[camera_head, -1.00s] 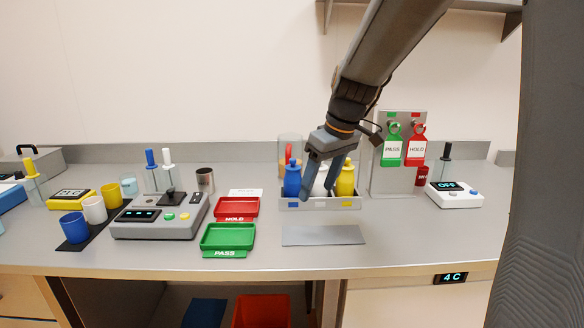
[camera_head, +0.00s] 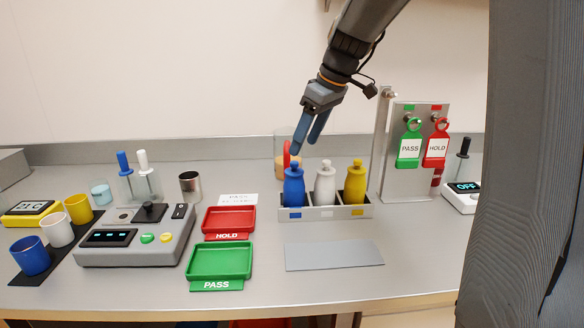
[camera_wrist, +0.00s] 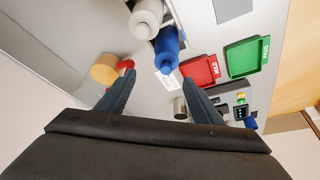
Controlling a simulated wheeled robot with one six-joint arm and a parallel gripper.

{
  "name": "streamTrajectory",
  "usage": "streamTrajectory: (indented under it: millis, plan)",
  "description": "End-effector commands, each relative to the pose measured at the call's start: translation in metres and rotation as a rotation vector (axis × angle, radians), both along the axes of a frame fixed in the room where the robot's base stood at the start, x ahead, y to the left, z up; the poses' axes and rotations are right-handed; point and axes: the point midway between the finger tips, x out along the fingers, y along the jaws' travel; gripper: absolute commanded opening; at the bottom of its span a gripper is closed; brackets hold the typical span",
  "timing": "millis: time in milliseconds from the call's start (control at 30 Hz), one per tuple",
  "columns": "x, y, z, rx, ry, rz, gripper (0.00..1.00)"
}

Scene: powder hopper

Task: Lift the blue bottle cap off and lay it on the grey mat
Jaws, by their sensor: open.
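The blue bottle (camera_head: 294,188) stands upright in the left slot of a metal rack, with its blue cap (camera_head: 294,169) on top. My gripper (camera_head: 304,142) is open and empty, just above and slightly right of the blue cap, pointing down. In the wrist view the blue bottle (camera_wrist: 166,50) shows beyond the two spread fingers (camera_wrist: 156,92), with nothing between the tips. The grey mat (camera_head: 334,255) lies bare on the counter in front of the rack.
The rack (camera_head: 325,212) also holds a white bottle (camera_head: 325,186) and a yellow bottle (camera_head: 355,186). A red tray (camera_head: 229,220) and a green tray (camera_head: 220,261) lie left of the mat. A tag stand (camera_head: 420,150) stands right of the rack.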

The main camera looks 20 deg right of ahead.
Motion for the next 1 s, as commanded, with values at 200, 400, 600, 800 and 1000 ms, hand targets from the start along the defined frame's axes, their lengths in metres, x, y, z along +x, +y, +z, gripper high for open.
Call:
streamTrajectory:
  millis: [200, 400, 600, 800, 1000]
  plan:
    - [0.004, 0.012, -0.021, 0.0, 0.003, 0.01, 0.6]
    - [0.004, 0.021, -0.045, 0.001, 0.006, 0.01, 0.6]
    - [0.01, 0.025, -0.066, -0.001, 0.002, 0.008, 0.6]
    - [0.012, 0.025, -0.069, -0.001, 0.0, 0.005, 0.6]
    - [0.012, 0.025, -0.069, 0.0, 0.001, 0.004, 0.4]
